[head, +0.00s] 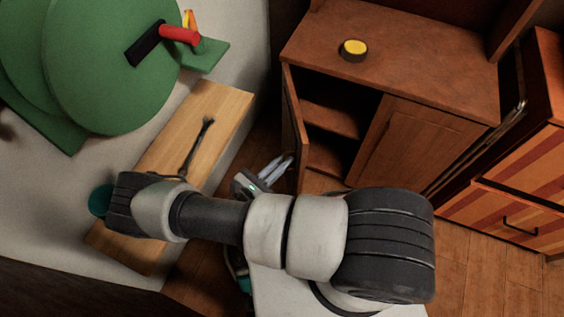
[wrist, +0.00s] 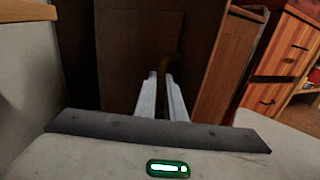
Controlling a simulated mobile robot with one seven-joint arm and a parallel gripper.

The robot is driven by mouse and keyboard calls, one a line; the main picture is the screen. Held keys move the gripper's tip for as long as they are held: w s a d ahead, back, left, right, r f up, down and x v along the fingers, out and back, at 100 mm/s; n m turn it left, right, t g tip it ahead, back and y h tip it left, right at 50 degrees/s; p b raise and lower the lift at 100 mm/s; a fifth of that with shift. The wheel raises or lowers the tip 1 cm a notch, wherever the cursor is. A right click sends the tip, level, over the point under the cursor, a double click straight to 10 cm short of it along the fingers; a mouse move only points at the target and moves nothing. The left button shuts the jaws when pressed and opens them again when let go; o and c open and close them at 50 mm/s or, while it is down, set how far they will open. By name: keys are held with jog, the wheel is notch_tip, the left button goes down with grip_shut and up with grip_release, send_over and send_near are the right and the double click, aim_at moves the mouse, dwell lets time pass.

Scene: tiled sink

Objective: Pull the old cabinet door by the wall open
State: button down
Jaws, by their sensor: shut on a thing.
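The old brown wooden cabinet (head: 400,72) stands at the upper right of the head view. Its left door (head: 293,122) stands open, seen nearly edge-on, and shelves show in the dark opening. In the wrist view the door's dark panel (wrist: 135,48) faces me. My gripper (head: 285,162) is at the lower outer side of this door. In the wrist view my gripper (wrist: 162,78) has its fingers close together on a curved brown handle (wrist: 173,64). The fingertips' exact contact with it is dim. The cabinet's right door (head: 408,140) is closed.
A yellow-topped round tin (head: 353,50) sits on the cabinet. A striped drawer unit (head: 515,190) stands at right. At left, a wooden board (head: 165,165) with a dark utensil and green round pieces (head: 110,75) lie on the pale counter (head: 40,200). Floor shows at lower right.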

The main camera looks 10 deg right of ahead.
jog(key=shift+w+a+r, duration=0.1)
jog(key=shift+w+r, duration=0.25)
jog(key=shift+w, duration=0.25)
jog(key=c, duration=1.9)
grip_release()
jog(key=shift+c, duration=0.2)
jog(key=shift+o, duration=0.5)
jog(key=shift+f, duration=0.1)
jog(key=shift+s, duration=0.2)
jog(key=v, duration=0.7)
jog(key=shift+s+p, duration=0.25)
jog(key=shift+p, duration=0.05)
jog(key=shift+f, duration=0.1)
jog(key=shift+c, duration=0.4)
